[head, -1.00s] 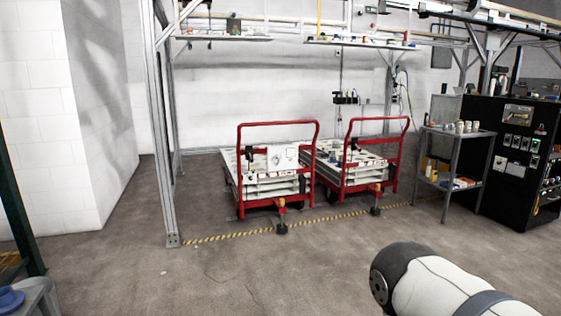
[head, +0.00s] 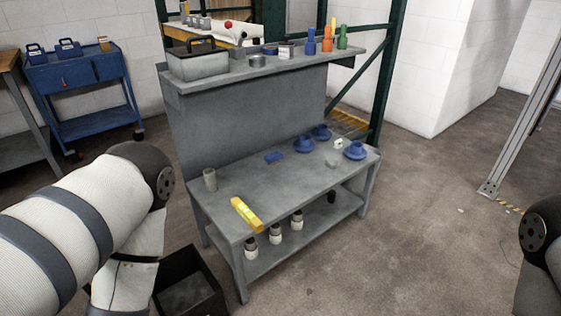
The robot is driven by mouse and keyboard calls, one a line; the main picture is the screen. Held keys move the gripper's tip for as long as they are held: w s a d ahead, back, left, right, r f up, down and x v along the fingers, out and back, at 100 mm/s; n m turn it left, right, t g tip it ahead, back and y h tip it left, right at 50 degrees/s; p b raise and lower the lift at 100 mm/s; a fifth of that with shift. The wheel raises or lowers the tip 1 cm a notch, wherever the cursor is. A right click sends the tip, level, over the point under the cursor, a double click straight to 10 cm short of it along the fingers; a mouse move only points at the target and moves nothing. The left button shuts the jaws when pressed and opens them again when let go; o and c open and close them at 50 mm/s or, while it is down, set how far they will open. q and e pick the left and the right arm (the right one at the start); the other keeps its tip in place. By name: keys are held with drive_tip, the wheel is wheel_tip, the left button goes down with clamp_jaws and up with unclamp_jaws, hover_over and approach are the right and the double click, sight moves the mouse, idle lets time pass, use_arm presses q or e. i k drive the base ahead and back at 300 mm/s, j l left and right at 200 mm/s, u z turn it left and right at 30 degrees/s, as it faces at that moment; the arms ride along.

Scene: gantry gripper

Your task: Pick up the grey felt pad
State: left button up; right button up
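I cannot clearly make out the grey felt pad. A small pale grey piece (head: 331,163) lies on the grey workbench (head: 222,207) near the blue flanged parts, and I cannot tell if it is the pad. My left arm comes in from the left in front of the bench, and part of my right arm shows at the right edge. Neither gripper is in view.
A blue cart (head: 85,92) stands behind.

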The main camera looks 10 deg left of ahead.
sight(331, 162)
drive_tip(key=i+l+u, duration=0.5)
drive_tip(key=i+l, duration=0.15)
drive_tip(key=i, duration=0.5)
drive_tip(key=i+l+u, duration=0.5)
drive_tip(key=i+l, duration=0.55)
drive_tip(key=l, duration=0.1)
